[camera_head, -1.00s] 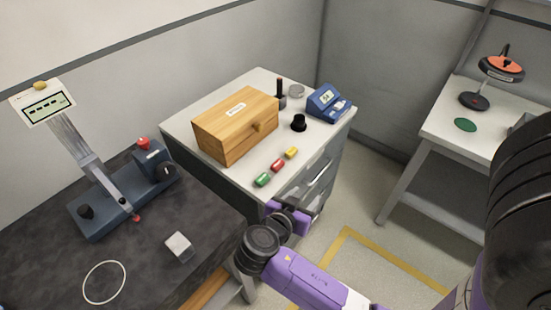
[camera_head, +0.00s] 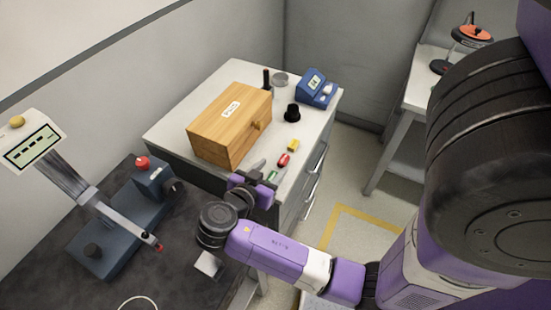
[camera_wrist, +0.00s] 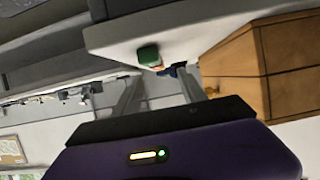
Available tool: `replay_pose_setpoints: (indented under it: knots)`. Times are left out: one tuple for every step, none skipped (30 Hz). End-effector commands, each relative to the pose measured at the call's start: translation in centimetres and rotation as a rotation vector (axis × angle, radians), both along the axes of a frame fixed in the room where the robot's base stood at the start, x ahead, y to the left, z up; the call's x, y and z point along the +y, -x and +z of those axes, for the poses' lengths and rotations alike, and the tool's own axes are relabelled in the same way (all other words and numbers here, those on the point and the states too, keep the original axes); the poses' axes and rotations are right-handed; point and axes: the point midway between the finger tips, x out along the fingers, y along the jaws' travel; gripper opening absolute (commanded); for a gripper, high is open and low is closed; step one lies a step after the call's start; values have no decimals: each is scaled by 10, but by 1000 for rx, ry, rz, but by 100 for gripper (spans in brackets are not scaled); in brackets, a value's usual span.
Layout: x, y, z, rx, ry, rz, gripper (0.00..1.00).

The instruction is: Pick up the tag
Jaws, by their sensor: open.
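Three small coloured blocks, which may be tags, lie in a row on the white cabinet top (camera_head: 180,112): green (camera_head: 272,175), red (camera_head: 284,160) and yellow (camera_head: 293,145). I cannot tell which one is the tag. My gripper (camera_head: 264,171) is open at the cabinet's front edge, close to the green block and partly covering it in the head view. In the wrist view, the green block (camera_wrist: 148,55) shows just beyond and between my spread fingers (camera_wrist: 160,77), apart from them. A bit of red shows behind it.
A wooden box (camera_head: 228,125) stands left of the blocks. A black knob (camera_head: 292,112) and a blue device (camera_head: 317,89) stand behind them. The dark bench (camera_head: 190,225) at left holds a grey-blue apparatus (camera_head: 125,230) and a pale cube (camera_head: 208,263). A side table (camera_head: 398,125) is at right.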

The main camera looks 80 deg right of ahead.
Motion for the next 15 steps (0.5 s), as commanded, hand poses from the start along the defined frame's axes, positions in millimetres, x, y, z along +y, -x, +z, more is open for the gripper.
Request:
replay_pose_setpoints:
  knots:
    - [-4,2,-1,2,0,-2,49]
    - [-7,3,-2,2,1,-5,49]
    - [-11,4,-3,2,1,-5,49]
    - [-14,5,-4,2,1,-5,49]
    - [-16,6,-6,3,0,-4,49]
    - [-20,6,-7,2,0,-2,49]
    - [-22,7,-7,2,0,-2,49]
    - [-25,8,-8,2,-1,-3,49]
    - [-29,10,-9,3,-1,-3,49]
    - [-32,11,-9,4,-1,-3,49]
    - [-36,13,-10,5,-1,-4,49]
    - [-42,16,-11,4,0,-5,49]
    - [-46,17,-13,4,0,-5,49]
    - [-50,19,-14,4,-1,-4,49]
    - [-55,19,-18,3,-1,-4,49]
